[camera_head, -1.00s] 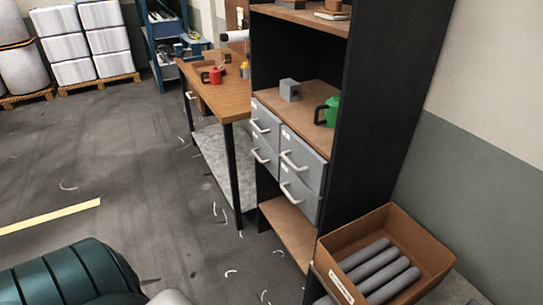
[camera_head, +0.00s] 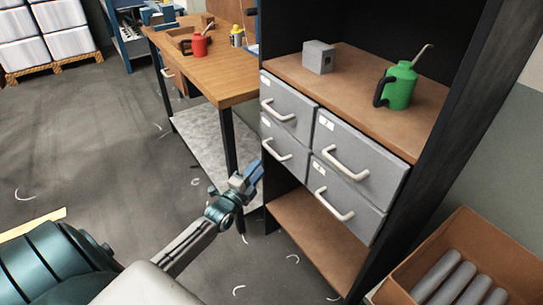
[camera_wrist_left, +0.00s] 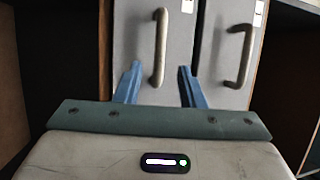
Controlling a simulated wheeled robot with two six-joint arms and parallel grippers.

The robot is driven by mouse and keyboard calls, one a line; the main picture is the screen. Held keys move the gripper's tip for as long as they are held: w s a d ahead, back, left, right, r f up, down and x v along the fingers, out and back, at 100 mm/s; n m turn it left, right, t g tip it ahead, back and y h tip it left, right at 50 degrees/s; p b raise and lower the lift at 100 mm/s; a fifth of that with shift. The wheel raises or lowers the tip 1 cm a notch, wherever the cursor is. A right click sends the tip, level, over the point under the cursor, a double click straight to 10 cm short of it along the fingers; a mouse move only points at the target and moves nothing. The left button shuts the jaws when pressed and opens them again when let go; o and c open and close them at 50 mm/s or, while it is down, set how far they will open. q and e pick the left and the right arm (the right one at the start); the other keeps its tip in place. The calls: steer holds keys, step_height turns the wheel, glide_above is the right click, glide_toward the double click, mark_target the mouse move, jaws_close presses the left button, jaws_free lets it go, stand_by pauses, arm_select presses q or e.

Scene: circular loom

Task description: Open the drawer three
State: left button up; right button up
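A grey block of several drawers with pale bar handles sits in the black shelf unit. The lower left drawer (camera_head: 284,155) is shut; its label is too small to read, so I cannot confirm it is drawer three. My left gripper (camera_head: 256,172) is just in front of it, slightly left of and below its handle (camera_head: 276,149). In the left wrist view, which is turned sideways, the blue fingers (camera_wrist_left: 158,85) are open and empty, one on each side of the line of that handle (camera_wrist_left: 160,48). Contact cannot be told. My right gripper is out of view.
Upper left (camera_head: 287,107), upper right (camera_head: 357,145) and lower right (camera_head: 346,198) drawers are shut. A grey block (camera_head: 318,57) and green oil can (camera_head: 400,87) stand above. A workbench (camera_head: 205,75) is left; a box of rods (camera_head: 400,285) is at lower right.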

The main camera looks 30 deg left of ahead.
mark_target(272, 150)
arm_select(q)
steer(key=shift+w+r+b, duration=0.25)
steer(key=shift+w+b, duration=0.1)
steer(key=shift+w, duration=1.2)
steer(key=shift+w+r+b, duration=0.25)
steer(key=shift+w+b, duration=0.1)
steer(key=shift+w, duration=1.15)
steer(key=shift+w+r+b, duration=0.25)
steer(key=shift+w+b, duration=0.1)
steer(key=shift+w, duration=1.2)
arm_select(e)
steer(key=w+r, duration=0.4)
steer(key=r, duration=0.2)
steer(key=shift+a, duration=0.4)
arm_select(q)
steer(key=shift+d, duration=0.1)
jaws_close()
